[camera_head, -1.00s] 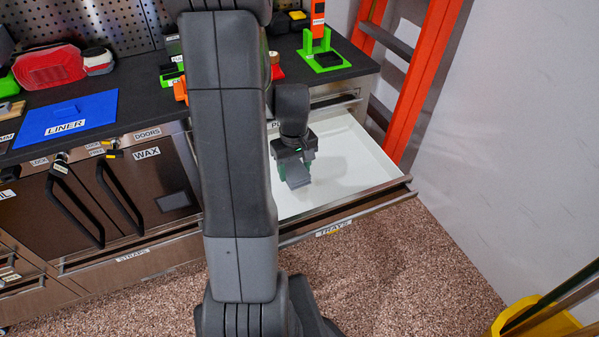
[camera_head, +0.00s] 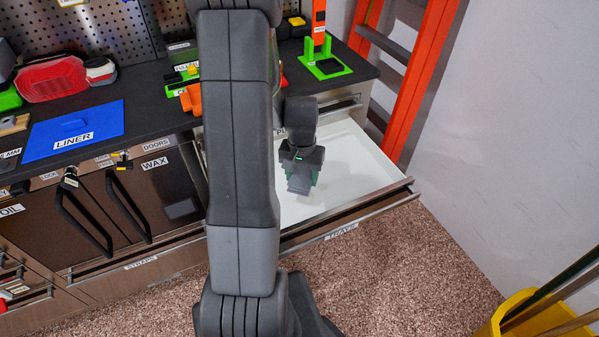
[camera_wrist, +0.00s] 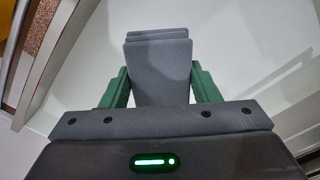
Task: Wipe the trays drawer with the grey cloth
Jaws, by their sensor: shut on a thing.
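The trays drawer (camera_head: 362,172) is pulled out at the right end of the chest, with a bare white inside and a "TRAYS" label on its front. My gripper (camera_head: 301,178) is inside the drawer's outline, toward its left side. In the wrist view my gripper (camera_wrist: 160,95) has green fingers on either side of the folded grey cloth (camera_wrist: 158,68) and is shut on it. The cloth also shows below the fingers in the head view (camera_head: 299,186). Whether the cloth touches the drawer floor is hard to tell. My arm hides the drawer's left part.
An orange ladder (camera_head: 421,85) stands just right of the drawer against the wall. A yellow bucket (camera_head: 535,318) is at the lower right. The drawer's right half is clear.

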